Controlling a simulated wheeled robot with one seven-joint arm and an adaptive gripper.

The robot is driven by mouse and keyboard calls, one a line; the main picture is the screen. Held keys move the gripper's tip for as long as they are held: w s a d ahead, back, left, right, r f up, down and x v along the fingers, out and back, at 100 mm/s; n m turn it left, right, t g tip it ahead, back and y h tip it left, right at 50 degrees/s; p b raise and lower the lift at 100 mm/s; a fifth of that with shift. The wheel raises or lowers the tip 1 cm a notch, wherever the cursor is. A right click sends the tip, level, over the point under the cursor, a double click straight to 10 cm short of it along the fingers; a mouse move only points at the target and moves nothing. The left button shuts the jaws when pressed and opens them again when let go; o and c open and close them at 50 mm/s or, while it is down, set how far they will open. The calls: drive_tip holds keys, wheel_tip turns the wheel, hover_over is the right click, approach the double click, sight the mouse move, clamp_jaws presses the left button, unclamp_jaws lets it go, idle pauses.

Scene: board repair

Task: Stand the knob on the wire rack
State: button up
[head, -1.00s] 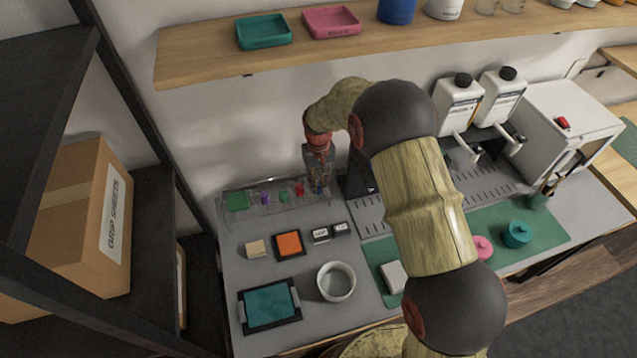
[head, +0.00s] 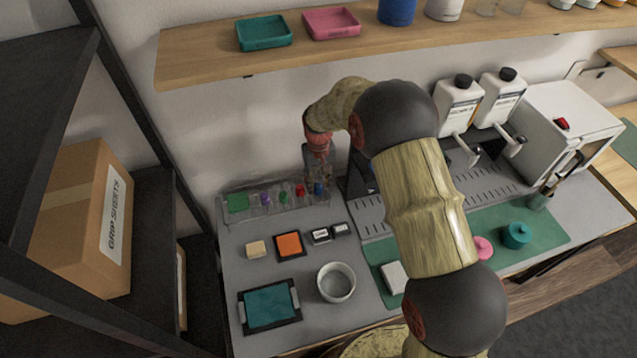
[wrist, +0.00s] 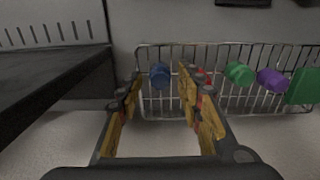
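The wire rack (head: 250,213) stands along the back wall of the bench; its wires show in the wrist view (wrist: 228,55). A blue knob (head: 318,188) is at the rack's right end in the head view. In the wrist view the blue knob (wrist: 160,75) shows in the gap between my fingertips, farther off, in front of the rack's wires. My gripper (wrist: 161,92) is open, with the fingers apart and nothing held. In the head view my gripper (head: 318,168) is just above the blue knob. Whether the knob rests fully on the rack I cannot tell.
Also in the rack are a red knob (head: 300,190), a green knob (head: 283,196), a purple knob (head: 265,199) and a green square piece (head: 238,202). My right finger partly hides the red one in the wrist view. A dark slotted stand (head: 370,213) is close on the right.

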sight(319, 186)
wheel_tip(319, 186, up, 7)
drive_tip(key=shift+r+p, duration=0.1)
drive_tip(key=shift+p, duration=0.6)
